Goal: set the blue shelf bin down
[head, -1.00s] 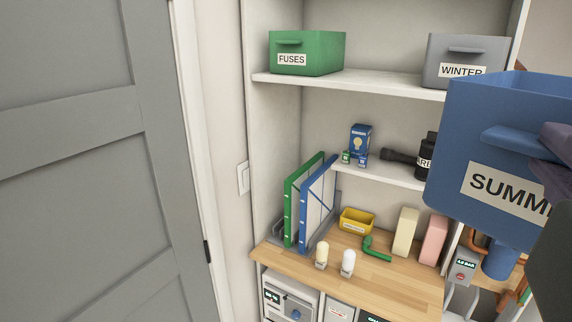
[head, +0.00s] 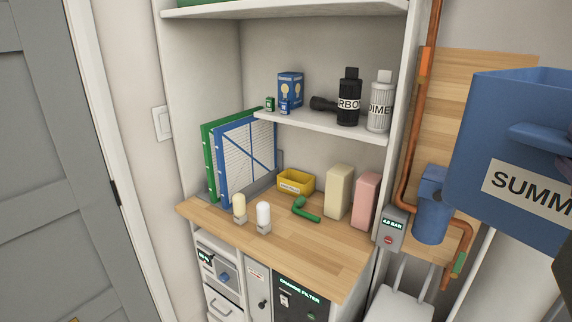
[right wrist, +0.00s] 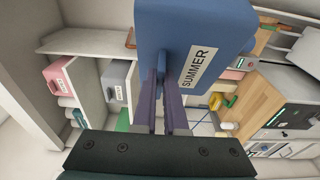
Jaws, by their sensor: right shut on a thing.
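The blue shelf bin (head: 520,150), labelled "SUMM..." with the rest cut off, hangs in the air at the right of the head view. In the right wrist view the same bin (right wrist: 215,30) shows its full "SUMMER" label. My right gripper (right wrist: 165,85) is shut on the bin at its labelled front, where the handle is. In the head view only a dark edge of that gripper shows at the right border. The wooden counter (head: 330,250) stands to the left of the bin and lower. My left gripper is not in view.
The counter carries binders (head: 245,155), two bulbs, a yellow tray (head: 296,182), a green handle and two blocks. A middle shelf (head: 330,127) holds bottles, a torch and boxes. Copper pipes and a blue filter (head: 432,210) are at the right. The counter's front strip is clear.

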